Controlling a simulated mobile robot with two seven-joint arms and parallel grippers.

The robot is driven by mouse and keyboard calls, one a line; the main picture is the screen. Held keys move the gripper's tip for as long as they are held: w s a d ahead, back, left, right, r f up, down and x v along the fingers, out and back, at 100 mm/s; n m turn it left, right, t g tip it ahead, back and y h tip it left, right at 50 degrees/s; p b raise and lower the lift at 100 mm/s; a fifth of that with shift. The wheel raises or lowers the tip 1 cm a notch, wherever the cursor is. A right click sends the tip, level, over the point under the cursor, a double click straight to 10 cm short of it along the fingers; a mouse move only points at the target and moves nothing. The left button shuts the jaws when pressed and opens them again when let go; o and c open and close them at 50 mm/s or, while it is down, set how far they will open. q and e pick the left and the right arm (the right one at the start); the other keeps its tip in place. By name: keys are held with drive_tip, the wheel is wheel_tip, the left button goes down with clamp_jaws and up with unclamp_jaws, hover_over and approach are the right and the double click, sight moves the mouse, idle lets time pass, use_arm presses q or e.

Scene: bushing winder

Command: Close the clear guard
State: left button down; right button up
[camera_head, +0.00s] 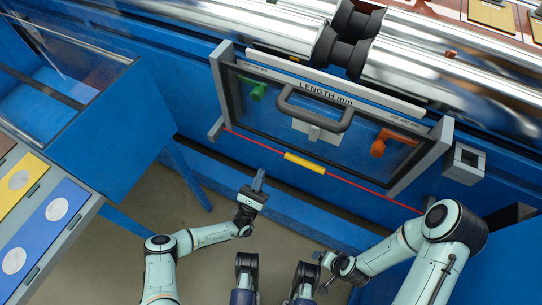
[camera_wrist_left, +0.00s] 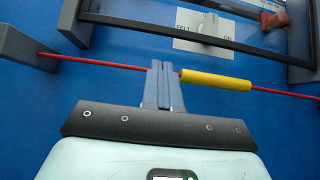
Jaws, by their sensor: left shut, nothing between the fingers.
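The clear guard is a see-through pane in a grey frame (camera_head: 225,88) on the blue machine front. A dark looped handle (camera_head: 312,110) spans its upper middle, below a bar marked "LENGTH mm". I cannot tell whether the guard is fully shut. My left gripper (camera_head: 259,178) is shut and empty, below the guard and apart from the handle. In the left wrist view its fingers (camera_wrist_left: 162,85) overlap the red cord; contact is unclear. My right gripper (camera_head: 325,272) is low at the right, its fingers too small to read.
A red cord with a yellow sleeve (camera_head: 304,163) runs below the guard. Green (camera_head: 258,91) and orange (camera_head: 386,142) controls show behind the pane. Steel rollers (camera_head: 440,75) lie above. A blue box (camera_head: 110,125) and a panel with coloured plates (camera_head: 55,215) stand at left.

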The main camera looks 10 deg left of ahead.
use_arm(q)
drive_tip(key=x, duration=1)
drive_tip(key=shift+s+a+r, duration=0.1)
